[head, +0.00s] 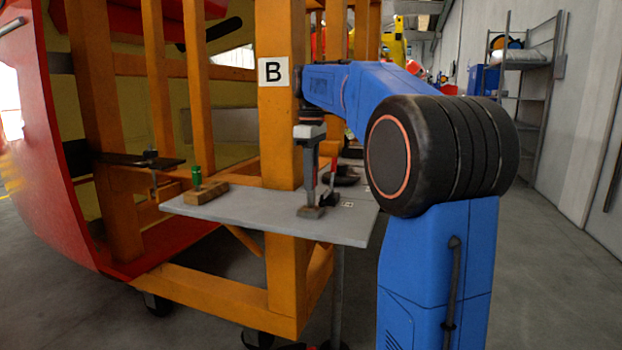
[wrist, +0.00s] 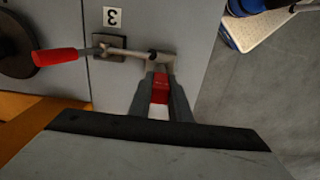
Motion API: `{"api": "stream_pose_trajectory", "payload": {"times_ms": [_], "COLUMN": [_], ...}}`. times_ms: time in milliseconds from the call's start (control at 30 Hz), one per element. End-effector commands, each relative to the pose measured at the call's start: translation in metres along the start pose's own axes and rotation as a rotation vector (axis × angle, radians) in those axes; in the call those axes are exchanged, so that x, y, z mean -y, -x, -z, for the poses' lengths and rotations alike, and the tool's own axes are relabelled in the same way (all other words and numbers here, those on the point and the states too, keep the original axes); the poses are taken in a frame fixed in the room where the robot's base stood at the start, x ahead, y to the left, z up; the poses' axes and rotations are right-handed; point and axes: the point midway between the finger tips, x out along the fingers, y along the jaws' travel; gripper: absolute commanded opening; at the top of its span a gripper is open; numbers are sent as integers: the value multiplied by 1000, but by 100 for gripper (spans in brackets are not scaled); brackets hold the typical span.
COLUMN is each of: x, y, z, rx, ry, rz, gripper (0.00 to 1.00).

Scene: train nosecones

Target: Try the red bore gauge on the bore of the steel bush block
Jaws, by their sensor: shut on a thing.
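My gripper (head: 311,190) points down over the grey shelf and is shut on the red bore gauge. In the wrist view the red gauge body (wrist: 160,88) shows between the fingers (wrist: 163,95), with a pale part nearer the camera. The gauge's lower end is hidden. In the head view a small grey-brown block (head: 311,212), which looks like the steel bush block, sits on the shelf right under the fingertips. Its bore is hidden, and I cannot tell whether the gauge is in it or above it.
A red-handled clamp (wrist: 60,56) stands close beside the fingers, its bar reaching to them, near a label 3 (wrist: 112,17). A dark round thing (wrist: 14,48) lies beyond. A green gauge (head: 196,178) stands in a wooden block (head: 206,193) on the shelf (head: 250,213). Post B (head: 281,120) rises behind.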

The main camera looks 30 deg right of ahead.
Motion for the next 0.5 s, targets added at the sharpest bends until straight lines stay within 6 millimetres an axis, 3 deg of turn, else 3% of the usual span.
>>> {"api": "stream_pose_trajectory", "payload": {"times_ms": [500], "x": [0], "y": [-4], "z": [0], "rx": [0], "ry": [0], "rz": [0], "gripper": [0]}}
